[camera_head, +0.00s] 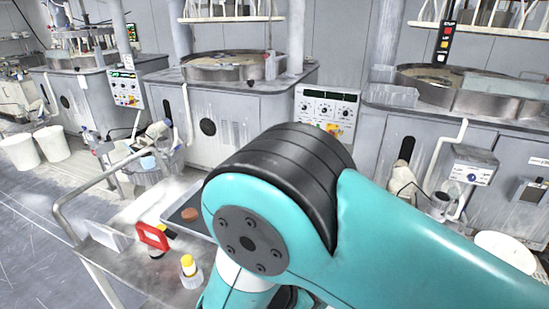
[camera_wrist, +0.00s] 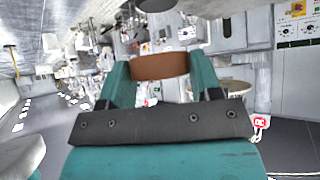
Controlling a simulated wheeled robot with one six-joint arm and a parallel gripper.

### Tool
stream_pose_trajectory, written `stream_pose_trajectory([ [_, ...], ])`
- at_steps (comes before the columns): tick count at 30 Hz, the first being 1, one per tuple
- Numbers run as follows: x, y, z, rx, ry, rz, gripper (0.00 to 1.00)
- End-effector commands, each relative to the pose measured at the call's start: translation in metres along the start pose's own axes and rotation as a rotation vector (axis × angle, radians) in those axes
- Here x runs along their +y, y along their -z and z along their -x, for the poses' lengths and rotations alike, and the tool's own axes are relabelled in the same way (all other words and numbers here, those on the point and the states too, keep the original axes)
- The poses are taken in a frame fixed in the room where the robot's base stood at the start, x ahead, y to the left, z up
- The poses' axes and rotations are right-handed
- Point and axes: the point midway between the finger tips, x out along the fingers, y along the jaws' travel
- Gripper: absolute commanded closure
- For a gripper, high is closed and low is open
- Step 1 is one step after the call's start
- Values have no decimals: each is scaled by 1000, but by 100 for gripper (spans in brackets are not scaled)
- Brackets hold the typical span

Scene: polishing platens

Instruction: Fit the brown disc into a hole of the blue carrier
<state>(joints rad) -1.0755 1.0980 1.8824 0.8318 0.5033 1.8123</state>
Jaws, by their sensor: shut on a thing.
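In the wrist view, my gripper (camera_wrist: 160,68) is shut on a brown disc (camera_wrist: 160,65). The disc is seen edge-on between the tips of the two teal fingers, clear of any surface. In the head view my gripper and the held disc are hidden behind my own arm. Another brown disc (camera_head: 190,214) lies in a dark, shallow tray (camera_head: 176,216) on the bench, left of my arm. I cannot make out the blue carrier in either view.
On the bench are a red-handled tool (camera_head: 152,237), a yellow-capped bottle (camera_head: 189,267) and a white block (camera_head: 106,236). A metal rail (camera_head: 72,226) runs along its left side. Polishing machines with round platens (camera_head: 222,67) stand behind. White buckets (camera_head: 52,144) stand on the floor at left.

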Motion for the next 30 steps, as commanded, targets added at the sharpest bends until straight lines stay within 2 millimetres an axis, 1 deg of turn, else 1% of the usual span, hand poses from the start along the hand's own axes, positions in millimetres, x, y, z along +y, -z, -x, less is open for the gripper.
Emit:
stream_pose_trajectory([
  [1, 0, 4, 3, 0, 0, -1, 66],
  [13, 0, 19, 17, 0, 0, -1, 66],
  [23, 0, 20, 18, 0, 0, -1, 66],
  [26, 0, 23, 12, 1, 0, -1, 66],
  [29, -2, 35, -9, 1, 4, 2, 66],
  [30, -2, 43, -22, 2, 7, 4, 66],
])
